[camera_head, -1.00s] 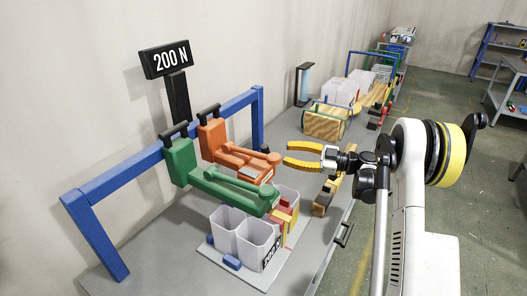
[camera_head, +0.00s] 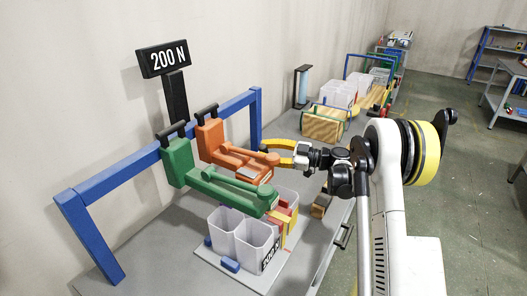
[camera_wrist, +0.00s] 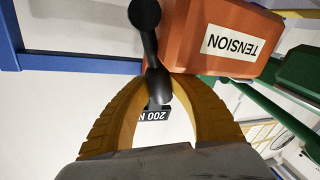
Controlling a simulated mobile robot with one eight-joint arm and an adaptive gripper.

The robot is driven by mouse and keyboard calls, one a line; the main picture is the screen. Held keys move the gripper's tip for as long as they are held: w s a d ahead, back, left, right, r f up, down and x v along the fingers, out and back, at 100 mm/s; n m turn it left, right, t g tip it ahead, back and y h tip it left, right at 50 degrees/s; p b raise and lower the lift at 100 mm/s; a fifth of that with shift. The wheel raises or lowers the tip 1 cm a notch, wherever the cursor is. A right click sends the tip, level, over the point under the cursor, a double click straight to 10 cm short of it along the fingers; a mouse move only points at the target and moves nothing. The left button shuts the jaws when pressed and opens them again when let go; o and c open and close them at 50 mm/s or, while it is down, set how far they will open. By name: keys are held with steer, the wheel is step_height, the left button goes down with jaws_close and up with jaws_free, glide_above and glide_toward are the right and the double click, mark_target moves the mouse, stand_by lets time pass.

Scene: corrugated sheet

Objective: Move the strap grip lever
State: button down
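An orange tool (camera_head: 230,152) hangs on the blue rail; in the wrist view its orange body (camera_wrist: 230,38) bears a "TENSION" label. A black lever with a rounded end (camera_wrist: 148,35) sticks out beside that body; I take it as the strap grip lever. My gripper (camera_head: 268,152) has yellow curved fingers and is at the orange tool's right end. In the wrist view, the fingertips (camera_wrist: 158,82) lie on either side of the lever's lower end, apparently open around it. Contact cannot be told.
A green tool (camera_head: 215,188) hangs in front of the orange one on the blue rail (camera_head: 115,182). Clear bins (camera_head: 258,240) and a small blue block stand below. A "200 N" sign (camera_head: 163,59) stands behind. Wooden crates (camera_head: 323,124) lie farther back on the bench.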

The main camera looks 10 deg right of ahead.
steer(key=shift+w+d, duration=0.1)
steer(key=m, duration=0.1)
steer(key=w+d+m+b, duration=0.1)
steer(key=m, duration=0.1)
steer(key=w+d+m+b, duration=0.1)
steer(key=shift+r+t+y, duration=0.2)
steer(key=shift+t+y, duration=0.2)
steer(key=shift+w+d+f+m+t+b, duration=0.1)
steer(key=shift+w+d+m+t+b, duration=0.25)
steer(key=shift+m, duration=0.55)
steer(key=shift+w+d+f+m+t+b, duration=0.15)
steer(key=shift+w+d+m, duration=0.25)
steer(key=shift+m, duration=0.5)
steer(key=shift+w+d+m+t+b, duration=0.2)
steer(key=shift+w+d+m+b, duration=0.2)
steer(key=shift+m, duration=0.5)
steer(key=c, duration=1.4)
jaws_free()
steer(key=shift+c, duration=0.2)
steer(key=shift+d, duration=0.1)
